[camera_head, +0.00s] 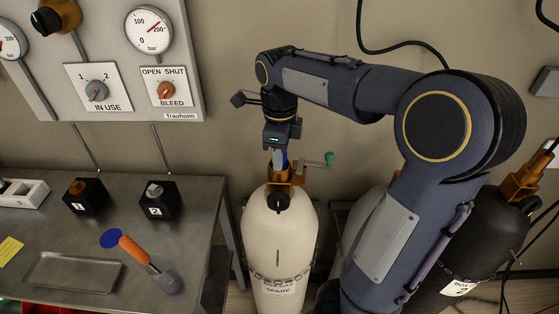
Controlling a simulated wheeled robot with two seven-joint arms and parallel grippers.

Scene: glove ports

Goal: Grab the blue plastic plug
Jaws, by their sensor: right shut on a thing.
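My right gripper (279,163) points down at the brass valve (283,177) on top of the cream cylinder (280,230). It is shut on a small blue piece (285,160), which looks like the blue plastic plug. The plug is mostly hidden by the fingers, and I cannot tell whether it is still seated in the valve. My left gripper is not in view.
A green-knobbed handle (329,158) sticks out right of the valve. A black cylinder (478,240) stands at right. The steel bench (205,215) at left holds black blocks, a tray (72,272) and an orange-handled tool (133,249). A gauge panel (125,90) hangs above.

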